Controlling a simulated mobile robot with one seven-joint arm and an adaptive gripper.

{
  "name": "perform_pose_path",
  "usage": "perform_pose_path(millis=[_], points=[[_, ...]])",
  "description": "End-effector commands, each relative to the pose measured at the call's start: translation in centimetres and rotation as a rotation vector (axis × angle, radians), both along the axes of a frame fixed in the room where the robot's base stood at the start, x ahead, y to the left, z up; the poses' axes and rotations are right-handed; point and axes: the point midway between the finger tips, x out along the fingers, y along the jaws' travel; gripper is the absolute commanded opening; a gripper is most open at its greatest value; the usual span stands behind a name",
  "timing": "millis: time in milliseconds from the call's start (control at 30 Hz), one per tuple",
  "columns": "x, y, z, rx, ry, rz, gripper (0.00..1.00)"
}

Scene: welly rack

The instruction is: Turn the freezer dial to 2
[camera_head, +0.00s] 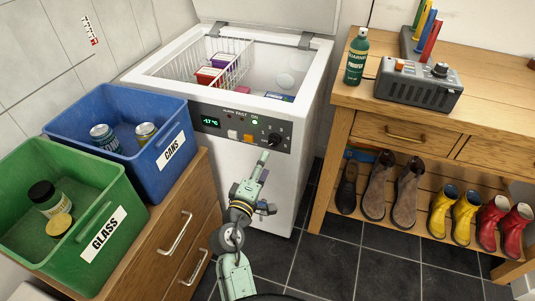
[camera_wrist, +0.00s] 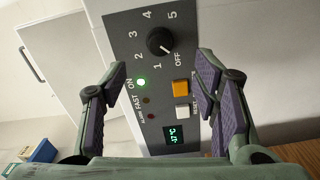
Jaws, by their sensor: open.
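The freezer dial (camera_wrist: 160,41) is a round black knob on the grey control panel, ringed by OFF and the numbers 1 to 5. Its pale pointer mark appears to point toward OFF. In the head view the dial (camera_head: 274,139) is at the right end of the panel. My gripper (camera_wrist: 161,76) is open and empty, its purple-padded fingers spread to either side of the panel in the wrist view. The dial lies ahead, beyond the fingertips, and is not touched. In the head view my gripper (camera_head: 264,163) is just below and left of the dial.
The chest freezer (camera_head: 275,190) has its lid raised, with a wire basket inside. Blue (camera_head: 75,120) and green (camera_head: 107,205) bins stand left on a wooden cabinet. A bench (camera_head: 345,95) stands right, holding a green bottle (camera_head: 356,62) and a grey device (camera_head: 418,88).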

Motion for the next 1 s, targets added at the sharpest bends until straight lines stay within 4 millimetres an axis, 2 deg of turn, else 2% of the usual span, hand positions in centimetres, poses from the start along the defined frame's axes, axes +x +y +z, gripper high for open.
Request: perform_pose_path(millis=[100,233,767,867,967,1000], points=[[-1.5,0.6,-0.1,0.001,0.002,0.002,0.55],[-2.2,0.7,0.0,0.000,0.000,0.001,0.55],[-2.3,0.8,0.0,0.001,0.000,0.001,0.55],[-1.7,2.0,1.2,0.037,-0.027,0.035,0.55],[-0.8,5.3,4.2,0.129,-0.090,0.127,0.55],[-0.4,7.2,6.0,0.181,-0.125,0.181,0.55]])
